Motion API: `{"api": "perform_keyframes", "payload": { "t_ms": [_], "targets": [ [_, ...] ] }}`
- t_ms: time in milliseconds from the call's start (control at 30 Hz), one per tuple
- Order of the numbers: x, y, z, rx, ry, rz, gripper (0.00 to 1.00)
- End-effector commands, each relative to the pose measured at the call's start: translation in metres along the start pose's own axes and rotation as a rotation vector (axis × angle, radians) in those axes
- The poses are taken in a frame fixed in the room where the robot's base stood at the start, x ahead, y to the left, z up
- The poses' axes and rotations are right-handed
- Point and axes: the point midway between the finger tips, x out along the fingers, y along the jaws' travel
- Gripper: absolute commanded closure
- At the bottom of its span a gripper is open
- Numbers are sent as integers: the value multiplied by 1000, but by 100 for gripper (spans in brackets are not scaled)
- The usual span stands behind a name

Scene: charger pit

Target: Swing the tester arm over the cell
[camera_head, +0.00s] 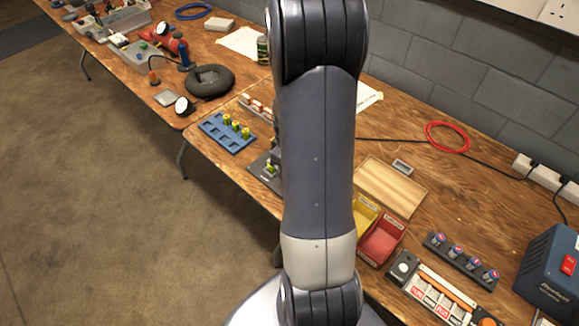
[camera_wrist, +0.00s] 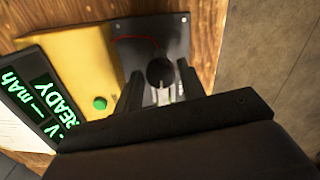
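In the wrist view, the tester has a yellow body (camera_wrist: 82,62), a green button (camera_wrist: 100,103) and a display (camera_wrist: 42,95) reading READY. Beside the body is a dark plate (camera_wrist: 172,25) with a thin red wire. A round black knob (camera_wrist: 160,72), which looks like part of the tester arm, stands over the plate. My gripper (camera_wrist: 160,75) has one finger on each side of the knob, apart, with narrow gaps showing. In the head view my arm hides the gripper and most of the tester; a dark plate edge (camera_head: 260,174) with a yellow-green cell (camera_head: 270,170) shows. Whether a cell lies under the knob is unclear.
A blue tray (camera_head: 213,128) holds several yellow-green cells. A wooden tray (camera_head: 390,186), a yellow bin (camera_head: 365,217) and a red bin (camera_head: 381,240) sit right of my arm. A red cable coil (camera_head: 447,124) lies near the wall. The floor left of the bench is clear.

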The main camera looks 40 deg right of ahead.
Motion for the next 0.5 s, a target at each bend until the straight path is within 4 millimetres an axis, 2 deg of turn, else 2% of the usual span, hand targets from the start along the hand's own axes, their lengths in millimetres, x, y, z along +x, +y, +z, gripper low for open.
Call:
{"api": "perform_keyframes", "payload": {
  "t_ms": [167, 367, 500],
  "targets": [
    [0, 0, 0, 1, 0, 0, 48],
    [0, 0, 0, 2, 0, 0, 48],
    [-7, 0, 0, 2, 2, 2, 48]
  ]
}}
